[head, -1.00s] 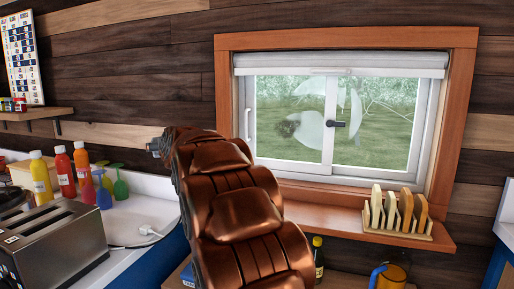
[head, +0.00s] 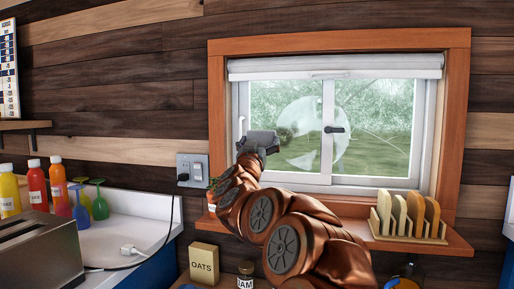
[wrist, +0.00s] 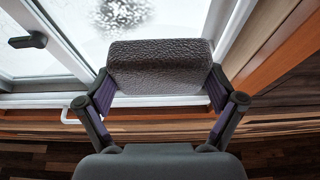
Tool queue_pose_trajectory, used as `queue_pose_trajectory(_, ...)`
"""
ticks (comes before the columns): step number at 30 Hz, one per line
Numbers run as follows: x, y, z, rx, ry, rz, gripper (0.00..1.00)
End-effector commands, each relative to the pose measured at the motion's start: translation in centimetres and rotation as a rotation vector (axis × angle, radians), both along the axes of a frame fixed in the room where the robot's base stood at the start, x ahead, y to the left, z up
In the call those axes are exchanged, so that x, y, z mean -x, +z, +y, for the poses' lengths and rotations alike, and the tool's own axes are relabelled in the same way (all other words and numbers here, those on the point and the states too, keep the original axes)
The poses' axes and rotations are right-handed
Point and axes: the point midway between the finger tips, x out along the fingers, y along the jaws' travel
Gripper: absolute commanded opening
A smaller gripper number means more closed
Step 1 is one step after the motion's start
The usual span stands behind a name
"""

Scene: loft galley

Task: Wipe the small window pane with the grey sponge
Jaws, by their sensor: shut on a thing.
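The grey sponge (wrist: 160,66) is a dark, rough block held between the two fingers of my gripper (wrist: 160,84) in the wrist view. In the head view my gripper (head: 256,146) holds the sponge (head: 264,137) in front of the lower left part of the window. The window pane (head: 375,125) has a white frame and a dark handle (head: 334,129). A pale round smear (head: 305,115) spans the middle of the glass. In the wrist view the glass (wrist: 70,55) shows a speckled dark patch beyond the sponge. I cannot tell whether the sponge touches the glass.
A wooden rack with upright slices (head: 408,215) stands on the right of the sill. A rolled blind (head: 335,66) covers the window top. A wall socket (head: 192,169), bottles (head: 38,184) and a toaster (head: 40,255) are to the left.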

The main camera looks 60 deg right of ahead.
Motion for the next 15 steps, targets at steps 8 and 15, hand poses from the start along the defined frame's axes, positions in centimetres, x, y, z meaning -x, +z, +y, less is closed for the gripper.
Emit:
queue_pose_trajectory(8,-0.2,-0.2,-1.2,0.0,-0.006,0.0,0.65)
queue_pose_trajectory(15,-1.0,-0.2,-3.0,-0.001,-0.002,-0.002,0.65)
